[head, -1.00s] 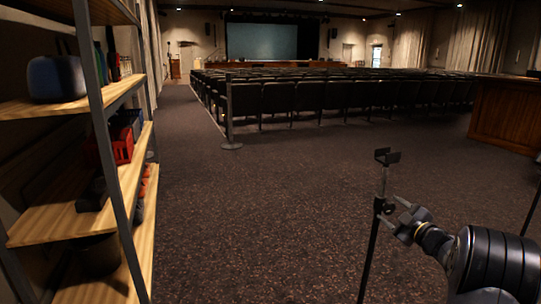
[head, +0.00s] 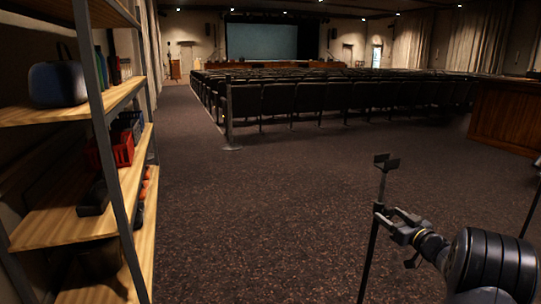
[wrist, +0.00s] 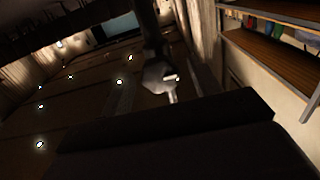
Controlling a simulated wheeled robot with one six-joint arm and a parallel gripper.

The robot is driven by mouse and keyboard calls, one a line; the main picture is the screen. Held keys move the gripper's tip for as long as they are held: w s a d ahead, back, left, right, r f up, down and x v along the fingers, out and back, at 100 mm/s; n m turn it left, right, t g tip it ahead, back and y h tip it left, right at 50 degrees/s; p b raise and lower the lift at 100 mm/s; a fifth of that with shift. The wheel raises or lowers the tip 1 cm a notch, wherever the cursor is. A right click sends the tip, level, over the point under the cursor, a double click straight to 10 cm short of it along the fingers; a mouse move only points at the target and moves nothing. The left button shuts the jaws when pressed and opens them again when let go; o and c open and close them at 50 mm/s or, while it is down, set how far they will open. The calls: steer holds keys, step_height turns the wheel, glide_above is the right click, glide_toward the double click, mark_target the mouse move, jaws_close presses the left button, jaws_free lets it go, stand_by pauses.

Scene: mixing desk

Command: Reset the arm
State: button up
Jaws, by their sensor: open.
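My gripper (head: 388,216) is at the lower right of the head view, at the end of my dark arm, with its jaws open. Its fingers point left and overlap the thin black stand (head: 370,255) in the picture. I cannot tell whether they touch it. I see nothing held between the fingers. The stand has a small bracket (head: 386,162) on top, above my gripper. The wrist view is strongly tilted and dark, and a large dark shape fills its lower part.
A shelf unit (head: 140,215) stands at the left with a blue-grey speaker (head: 57,82) and a red crate (head: 122,148). Rows of seats (head: 300,100) and a post (head: 230,115) stand ahead. A wooden desk (head: 500,115) is at right. The carpet (head: 250,220) between is clear.

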steer(key=m, duration=0.2)
steer(key=shift+m+b, duration=0.3)
steer(key=shift+s+d+r+p, duration=0.1)
steer(key=shift+s+d+p, duration=0.2)
steer(key=shift+s, duration=0.15)
steer(key=shift+s+d, duration=0.1)
steer(key=shift+s, duration=0.45)
